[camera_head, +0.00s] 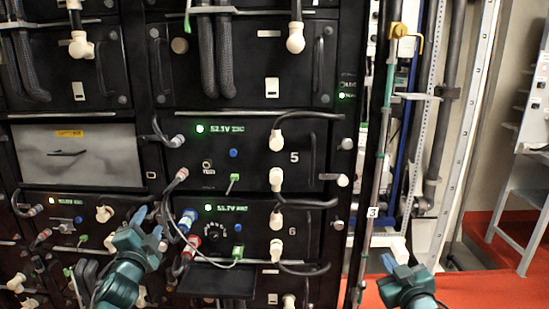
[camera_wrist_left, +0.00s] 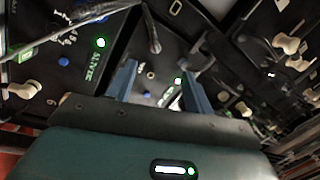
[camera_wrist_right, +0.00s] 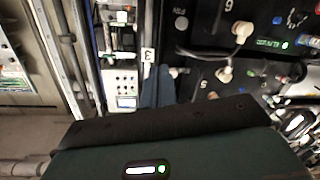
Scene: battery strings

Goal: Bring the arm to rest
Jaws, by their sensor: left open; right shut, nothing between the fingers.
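My left gripper (camera_head: 147,222) is in front of the lower part of the battery rack, left of the module marked 6. It is open, with its two blue fingers apart and nothing between them in the left wrist view (camera_wrist_left: 158,85). My right gripper (camera_head: 388,264) is low at the right, in front of the red floor and beside the rack's right edge. Its blue fingers are together and empty in the right wrist view (camera_wrist_right: 158,87).
Battery module 5 (camera_head: 255,155) and module 6 (camera_head: 262,222) carry cables and white plugs that stick out. A dark ledge (camera_head: 215,281) juts out below module 6. A pole (camera_head: 372,200) marked 3 stands behind my right gripper.

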